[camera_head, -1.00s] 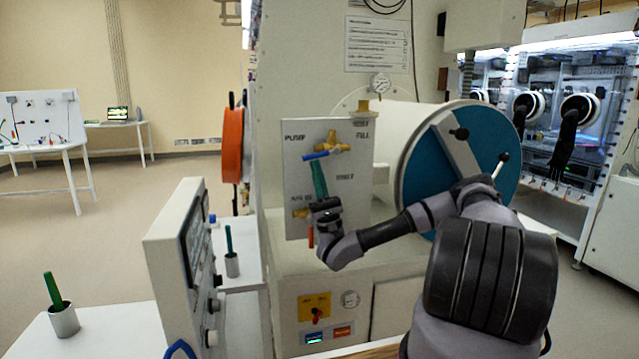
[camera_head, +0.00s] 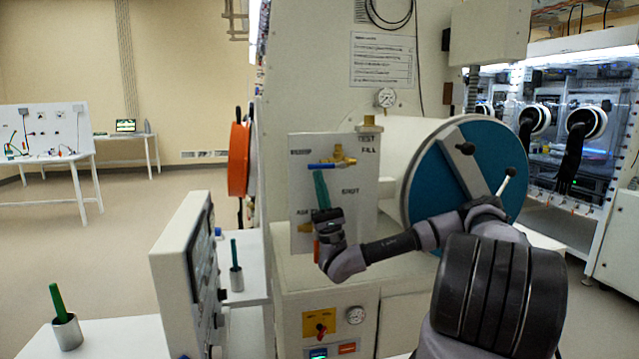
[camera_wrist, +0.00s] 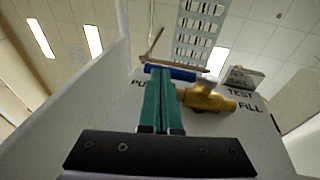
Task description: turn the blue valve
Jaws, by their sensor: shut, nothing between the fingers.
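The blue valve handle (camera_head: 322,167) sits on a brass valve body (camera_head: 342,158) on the white labelled panel (camera_head: 303,187). The handle lies nearly level, pointing left. It also shows in the wrist view (camera_wrist: 172,72), just beyond my fingertips, with the brass body (camera_wrist: 208,98) to the right. My gripper (camera_head: 318,174) has green fingers pointing up at the handle from below; its tips (camera_wrist: 161,72) are shut and empty. The tips are at or very near the handle's underside; I cannot tell whether they touch. My wrist hides part of the panel's lower brass valve.
A round blue door (camera_head: 430,185) with a white bar stands right of the panel, behind my arm. A grey instrument box (camera_head: 180,265) stands at the front left. A cup with a green stick (camera_head: 67,331) stands on the white table. A gauge (camera_head: 386,97) is above.

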